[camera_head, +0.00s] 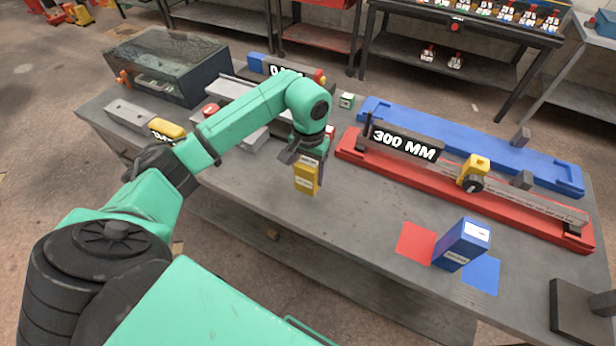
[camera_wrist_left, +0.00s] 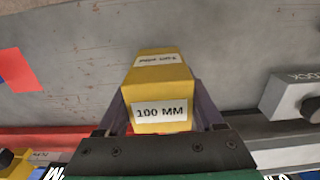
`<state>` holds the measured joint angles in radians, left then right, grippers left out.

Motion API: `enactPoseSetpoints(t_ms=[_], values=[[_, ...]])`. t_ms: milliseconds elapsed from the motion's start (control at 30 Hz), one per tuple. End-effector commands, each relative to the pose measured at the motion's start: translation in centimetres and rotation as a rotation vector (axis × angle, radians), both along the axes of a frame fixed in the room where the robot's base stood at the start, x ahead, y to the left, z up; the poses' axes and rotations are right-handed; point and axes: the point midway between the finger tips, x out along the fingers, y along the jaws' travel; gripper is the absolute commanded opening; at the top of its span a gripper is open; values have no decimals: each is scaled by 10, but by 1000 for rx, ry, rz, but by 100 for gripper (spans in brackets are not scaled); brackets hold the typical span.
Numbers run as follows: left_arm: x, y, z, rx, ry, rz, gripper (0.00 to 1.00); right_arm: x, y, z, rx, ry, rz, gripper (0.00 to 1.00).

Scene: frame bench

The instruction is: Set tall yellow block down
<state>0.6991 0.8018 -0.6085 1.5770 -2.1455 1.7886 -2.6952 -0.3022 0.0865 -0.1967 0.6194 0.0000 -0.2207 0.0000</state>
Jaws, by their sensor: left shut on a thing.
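The tall yellow block (camera_head: 306,178) hangs upright below my left gripper (camera_head: 312,160), over the grey bench near its front edge. In the left wrist view the yellow block (camera_wrist_left: 158,85) carries a label reading 100 MM, and the jaws of my left gripper (camera_wrist_left: 160,112) are shut on its two sides. Whether its lower end touches the bench is hard to tell. A tall blue block (camera_head: 461,246) stands at the right, between a red square (camera_head: 414,242) and a blue square (camera_head: 482,276) on the bench. My right gripper is not in view.
A red rail fixture (camera_head: 360,152) marked 300 MM and a blue fixture (camera_head: 500,146) lie along the back right of the bench (camera_head: 350,220). A glass-topped case (camera_head: 165,62) and grey gauge parts are at the left. Bare bench lies between the yellow block and the red square.

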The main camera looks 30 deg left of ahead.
Motion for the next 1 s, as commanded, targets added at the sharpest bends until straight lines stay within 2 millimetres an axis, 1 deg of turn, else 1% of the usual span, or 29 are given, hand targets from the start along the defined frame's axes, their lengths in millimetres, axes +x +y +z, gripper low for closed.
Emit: enactPoseSetpoints(t_ms=[100, 233, 300, 433, 567, 600, 633, 667, 933, 1000], values=[[-1, -1, -15, -2, 2, -1, 0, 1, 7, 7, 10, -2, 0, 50], [0, -1, -36, -1, 0, -1, 0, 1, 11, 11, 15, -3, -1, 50], [0, 0, -39, 0, -2, -1, 0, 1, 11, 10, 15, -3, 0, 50], [0, 0, -39, 0, -3, -1, 0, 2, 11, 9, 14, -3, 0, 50], [1, 0, -43, 0, -3, -1, 0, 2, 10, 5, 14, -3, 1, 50], [0, 0, -42, 1, -1, -1, 84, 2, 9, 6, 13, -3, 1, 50], [0, 0, -41, 1, -1, -1, 95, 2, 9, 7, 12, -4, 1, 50], [0, 0, -41, 1, -1, -1, 99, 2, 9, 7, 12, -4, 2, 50], [0, 0, -41, 0, -1, -1, 99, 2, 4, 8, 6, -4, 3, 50], [0, 0, -38, 0, -1, -1, 99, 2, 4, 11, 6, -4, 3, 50]])
